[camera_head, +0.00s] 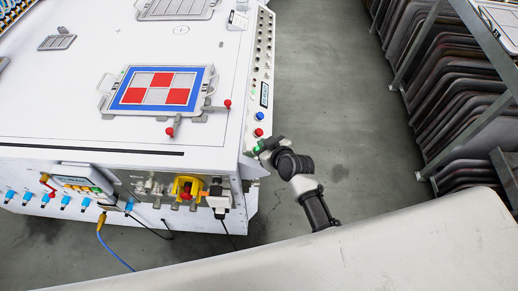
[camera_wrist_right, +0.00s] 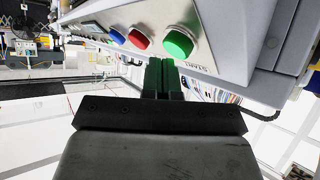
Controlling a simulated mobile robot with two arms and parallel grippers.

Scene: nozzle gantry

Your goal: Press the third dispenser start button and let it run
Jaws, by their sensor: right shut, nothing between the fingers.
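The green start button (camera_wrist_right: 180,41) is a domed button on a pale panel, with the word START beside it in the right wrist view. In the head view its green (camera_head: 256,149) shows at the near end of the narrow control strip (camera_head: 251,128), beside my right gripper (camera_head: 261,151). My right gripper also shows in the wrist view (camera_wrist_right: 163,66), shut and empty. Its fingertips are close to the green button's edge; I cannot tell whether they touch. No "third" label is readable. My left gripper is not in view.
A red button (camera_head: 258,132) and a blue button (camera_head: 260,116) sit beside the green one. A framed red-and-white checkered plate (camera_head: 161,88) lies on the white machine top (camera_head: 60,99). Racks of dark panels (camera_head: 448,90) stand right, beyond clear grey floor (camera_head: 335,95).

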